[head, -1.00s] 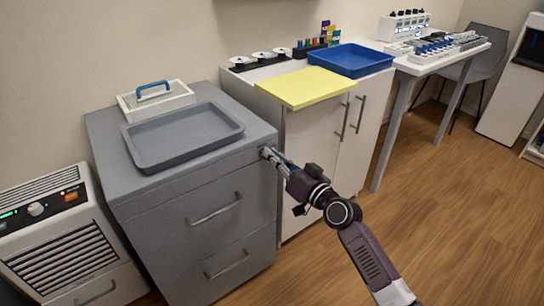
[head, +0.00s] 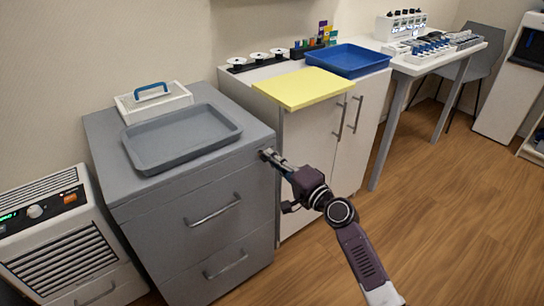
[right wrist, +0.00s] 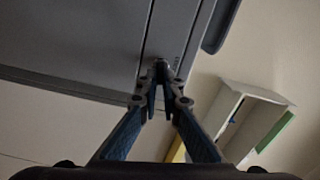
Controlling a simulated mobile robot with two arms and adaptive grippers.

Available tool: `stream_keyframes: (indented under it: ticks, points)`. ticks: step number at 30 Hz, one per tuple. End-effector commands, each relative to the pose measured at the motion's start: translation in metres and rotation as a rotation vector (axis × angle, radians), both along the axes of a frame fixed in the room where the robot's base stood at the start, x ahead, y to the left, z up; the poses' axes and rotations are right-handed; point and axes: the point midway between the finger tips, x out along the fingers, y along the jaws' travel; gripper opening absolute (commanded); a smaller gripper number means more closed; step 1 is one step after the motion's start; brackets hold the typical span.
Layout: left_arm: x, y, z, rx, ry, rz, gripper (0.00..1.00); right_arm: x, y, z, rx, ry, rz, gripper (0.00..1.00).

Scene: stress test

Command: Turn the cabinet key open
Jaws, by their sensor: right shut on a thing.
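The grey cabinet (head: 155,215) has two drawer fronts with bar handles and a narrow band above them. My right gripper (head: 267,154) is at the upper right corner of its front, just under the top. In the right wrist view the blue-linked fingers of my right gripper (right wrist: 158,88) are closed together on the small dark key (right wrist: 160,65) at the cabinet face (right wrist: 105,40). The fingers hide most of the key, and its angle cannot be made out. In the head view the key is hidden by the fingertips. My left gripper is not in view.
A grey tray (head: 182,160) and a white caddy with a blue handle (head: 152,102) stand on the cabinet. A white cupboard (head: 310,180) with a yellow board (head: 303,88) is close on the right. A heater (head: 65,235) stands left. The wooden floor in front is clear.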

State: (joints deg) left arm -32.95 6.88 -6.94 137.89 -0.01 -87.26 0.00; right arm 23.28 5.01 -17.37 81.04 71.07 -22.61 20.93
Motion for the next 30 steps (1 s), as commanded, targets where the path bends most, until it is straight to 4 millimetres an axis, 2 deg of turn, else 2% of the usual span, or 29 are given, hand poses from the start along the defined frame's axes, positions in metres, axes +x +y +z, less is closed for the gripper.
stream_keyframes:
  ticks: [12, 29, 30]
  points:
    - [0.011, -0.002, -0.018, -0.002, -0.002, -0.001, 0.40, 0.000, 0.000, -0.004, 0.153, 0.115, 0.000, 0.00]
    - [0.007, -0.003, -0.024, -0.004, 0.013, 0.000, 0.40, 0.000, 0.000, -0.005, 0.175, 0.132, -0.001, 0.00]
    - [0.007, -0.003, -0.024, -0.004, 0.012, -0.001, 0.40, 0.000, 0.000, -0.005, 0.175, 0.132, 0.000, 0.09]
